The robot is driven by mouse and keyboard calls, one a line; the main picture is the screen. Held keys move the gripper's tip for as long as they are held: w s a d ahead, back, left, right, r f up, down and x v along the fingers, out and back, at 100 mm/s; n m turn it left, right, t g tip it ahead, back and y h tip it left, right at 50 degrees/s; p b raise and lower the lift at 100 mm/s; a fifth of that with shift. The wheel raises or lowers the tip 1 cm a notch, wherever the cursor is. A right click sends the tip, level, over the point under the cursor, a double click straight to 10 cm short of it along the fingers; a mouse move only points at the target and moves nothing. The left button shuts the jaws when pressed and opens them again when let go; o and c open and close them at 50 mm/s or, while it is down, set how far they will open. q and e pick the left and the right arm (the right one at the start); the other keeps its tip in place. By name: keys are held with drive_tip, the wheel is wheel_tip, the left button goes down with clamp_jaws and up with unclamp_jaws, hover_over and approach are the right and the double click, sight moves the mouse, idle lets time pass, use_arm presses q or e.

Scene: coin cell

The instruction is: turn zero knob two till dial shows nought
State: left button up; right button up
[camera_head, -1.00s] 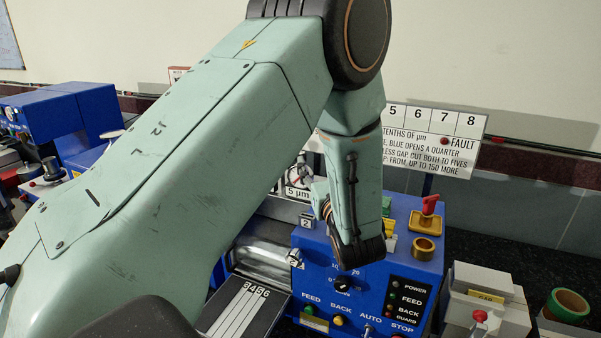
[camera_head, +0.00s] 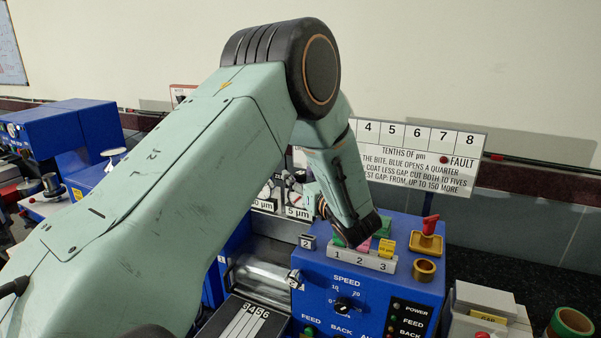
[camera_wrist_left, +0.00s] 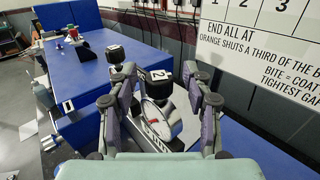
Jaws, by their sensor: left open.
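My left gripper (camera_wrist_left: 162,112) is open in the wrist view, with one finger on each side of a round white-faced dial (camera_wrist_left: 158,114). A dark knob with a white cap marked 2 (camera_wrist_left: 159,76) stands just beyond the dial, between the finger lines. I see no clear contact with it. The dial's reading is too small to tell. In the head view my left gripper (camera_head: 308,196) is at the back of the blue machine, partly hidden by my own wrist. My right gripper is not in view.
Another dark knob with a pale cap (camera_wrist_left: 115,53) stands close by on the left. The blue machine panel (camera_head: 325,300) has a speed knob (camera_head: 343,305), coloured blocks numbered 1 to 3 and a brass ring (camera_head: 425,271). A printed sign (camera_head: 415,155) stands behind.

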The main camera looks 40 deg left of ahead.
use_arm(q)
drive_tip(key=shift+a, duration=0.3)
drive_tip(key=shift+r, duration=0.1)
drive_tip(key=shift+d, duration=0.1)
drive_tip(key=shift+c, duration=1.3)
clamp_jaws()
